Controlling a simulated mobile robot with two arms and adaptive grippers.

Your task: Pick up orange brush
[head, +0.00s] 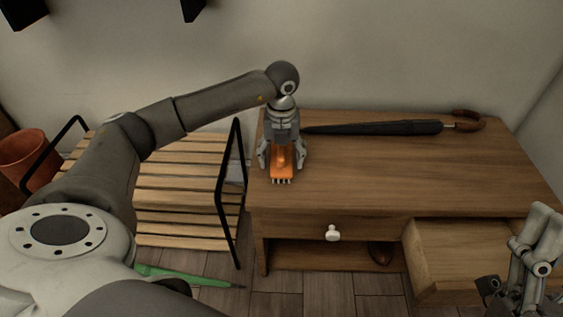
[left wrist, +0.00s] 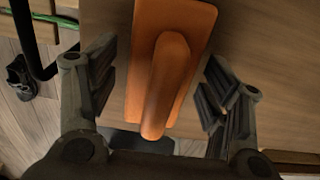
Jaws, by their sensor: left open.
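The orange brush (head: 282,172) lies at the left end of the wooden cabinet top (head: 375,185), with pale bristles showing at its near edge. My left gripper (head: 281,160) points down over it, one finger on each side. In the left wrist view the brush's orange handle and flat body (left wrist: 168,75) sit between the open fingers of my left gripper (left wrist: 165,95), with gaps on both sides. My right gripper (head: 530,262) is at the lower right, away from the brush; its fingertips are hard to make out.
A dark closed umbrella (head: 390,128) with a wooden handle lies along the back of the cabinet. A drawer (head: 460,250) stands open at the front right. A slatted wooden rack (head: 180,195) with black metal sides stands left. The middle of the cabinet top is clear.

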